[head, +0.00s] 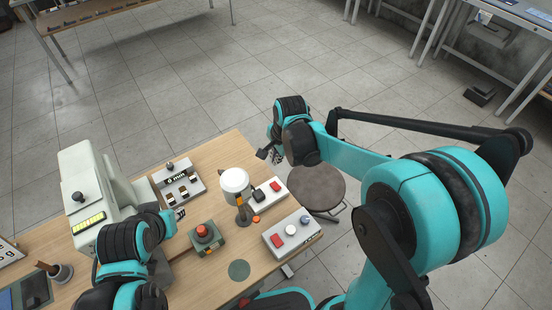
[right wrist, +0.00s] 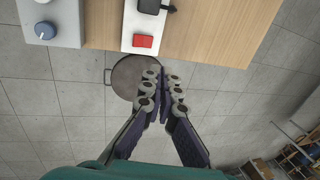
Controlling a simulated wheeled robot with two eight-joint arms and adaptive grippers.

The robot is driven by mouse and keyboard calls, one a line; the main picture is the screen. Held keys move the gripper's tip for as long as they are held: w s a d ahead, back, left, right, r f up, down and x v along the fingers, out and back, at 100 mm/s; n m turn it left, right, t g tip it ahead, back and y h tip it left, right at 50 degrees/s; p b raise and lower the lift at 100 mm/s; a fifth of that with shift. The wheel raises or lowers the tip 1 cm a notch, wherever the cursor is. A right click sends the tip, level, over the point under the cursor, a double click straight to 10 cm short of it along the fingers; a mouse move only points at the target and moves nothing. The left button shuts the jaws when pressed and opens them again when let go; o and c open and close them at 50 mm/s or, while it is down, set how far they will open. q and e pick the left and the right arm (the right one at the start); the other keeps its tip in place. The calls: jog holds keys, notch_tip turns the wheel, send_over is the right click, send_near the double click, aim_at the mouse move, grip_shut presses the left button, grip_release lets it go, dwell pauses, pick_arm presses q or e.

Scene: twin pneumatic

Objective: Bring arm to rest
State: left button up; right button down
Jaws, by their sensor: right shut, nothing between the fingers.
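My right arm reaches out over the floor past the right edge of the wooden table (head: 222,157). My right gripper (head: 270,156) hangs beyond the table edge, beside the round stool (head: 318,188). In the right wrist view the right gripper (right wrist: 162,82) has its fingers together with nothing between them, and the stool seat (right wrist: 128,75) shows behind them. My left arm is bent low over the left part of the table, in front of the pale machine (head: 90,172).
On the table stand a switch panel (head: 178,182), a white-topped cylinder (head: 235,182), a red button box (head: 207,236), a white plate with black and red switches (head: 268,193) and a grey knob box (head: 292,235). Open floor (head: 200,80) lies beyond the table.

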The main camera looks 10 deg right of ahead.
dwell(0.3)
jog(key=s+d+r+n+t+b, duration=0.1)
jog(key=s+d+r+n+t, duration=0.1)
jog(key=s+n, duration=0.4)
jog(key=s+d+r+n+t+h+b, duration=0.1)
jog(key=s+d+r+n+t, duration=0.1)
jog(key=s+n, duration=0.5)
jog(key=shift+s+d+r+t, duration=0.3)
jog(key=shift+s+d+r, duration=0.5)
jog(key=shift+s, duration=1.05)
jog(key=shift+f, duration=0.1)
